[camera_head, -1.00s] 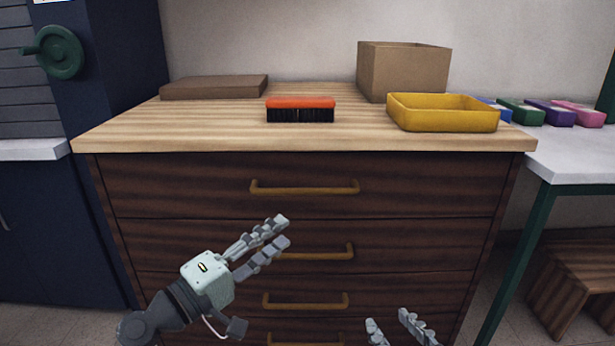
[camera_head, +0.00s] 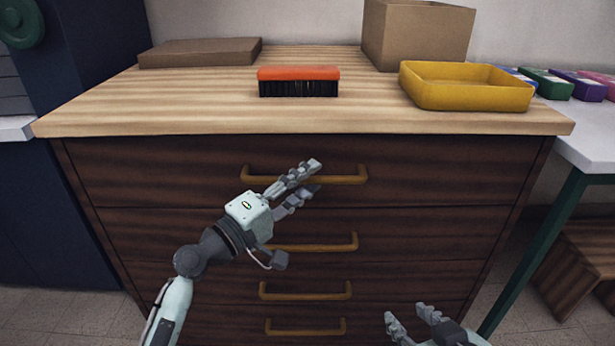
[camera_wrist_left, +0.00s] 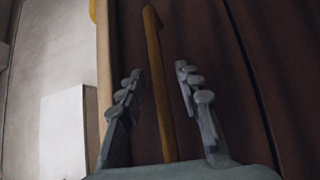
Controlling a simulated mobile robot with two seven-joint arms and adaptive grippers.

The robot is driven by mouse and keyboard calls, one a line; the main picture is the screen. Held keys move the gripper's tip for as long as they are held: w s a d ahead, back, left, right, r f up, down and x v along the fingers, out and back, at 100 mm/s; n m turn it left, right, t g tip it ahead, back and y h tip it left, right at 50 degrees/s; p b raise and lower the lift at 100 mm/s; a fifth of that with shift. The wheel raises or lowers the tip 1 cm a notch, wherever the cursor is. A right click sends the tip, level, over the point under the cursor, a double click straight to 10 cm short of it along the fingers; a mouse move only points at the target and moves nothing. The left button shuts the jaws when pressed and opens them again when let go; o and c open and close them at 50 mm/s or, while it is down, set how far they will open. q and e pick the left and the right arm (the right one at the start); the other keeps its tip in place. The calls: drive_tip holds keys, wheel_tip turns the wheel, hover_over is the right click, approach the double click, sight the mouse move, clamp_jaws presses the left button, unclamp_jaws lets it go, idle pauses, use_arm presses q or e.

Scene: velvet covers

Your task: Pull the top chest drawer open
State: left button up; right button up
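The chest (camera_head: 430,221) is dark striped wood with a light wooden top. Its top drawer (camera_head: 430,170) is flush with the front and has a long brass-coloured handle (camera_head: 345,180). My left gripper (camera_head: 311,177) is in front of the top drawer, over the middle of the handle, with its fingers apart. In the left wrist view the handle (camera_wrist_left: 157,85) runs between the two open fingers (camera_wrist_left: 158,95), with no finger clearly touching it. My right gripper (camera_head: 410,322) is low at the bottom right, fingers apart and empty.
On the chest top are an orange brush (camera_head: 298,82), a yellow tray (camera_head: 465,98), a cardboard box (camera_head: 417,35) and a flat brown box (camera_head: 200,52). Lower drawers have similar handles (camera_head: 305,290). A white table (camera_head: 590,150) stands at the right.

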use_arm(q)
drive_tip(key=shift+w+d, duration=0.2)
drive_tip(key=shift+c, duration=0.2)
clamp_jaws()
